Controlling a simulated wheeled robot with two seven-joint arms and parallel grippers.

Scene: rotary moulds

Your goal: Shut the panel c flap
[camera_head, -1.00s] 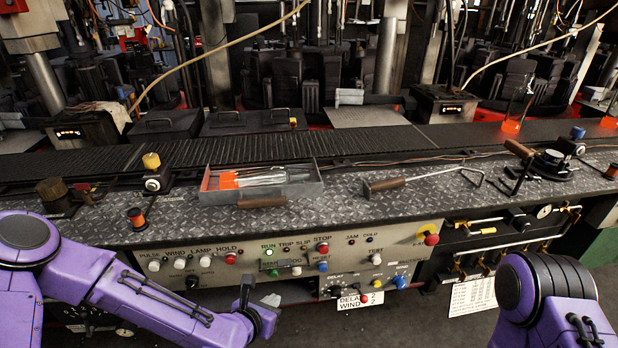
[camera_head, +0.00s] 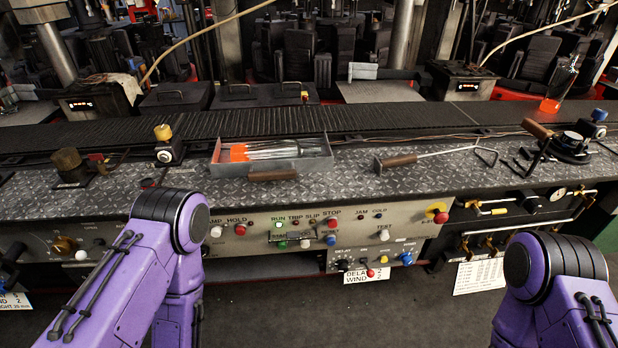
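The control panel (camera_head: 330,238) runs along the front of the bench, with switches, coloured buttons and labels. No lettering that I can read marks a panel c, and I cannot tell which part is its flap or whether it stands open. My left arm's purple links cover part of the left panel section. Both my arms come in from the bottom, but neither gripper shows.
A metal tray (camera_head: 322,169) of tools lies on the patterned bench top (camera_head: 350,188). A wooden-handled rod tool (camera_head: 400,160) lies to its right. A glowing orange glass piece (camera_head: 551,104) stands on the dark conveyor (camera_head: 400,118). The floor before the panel is clear between my arms.

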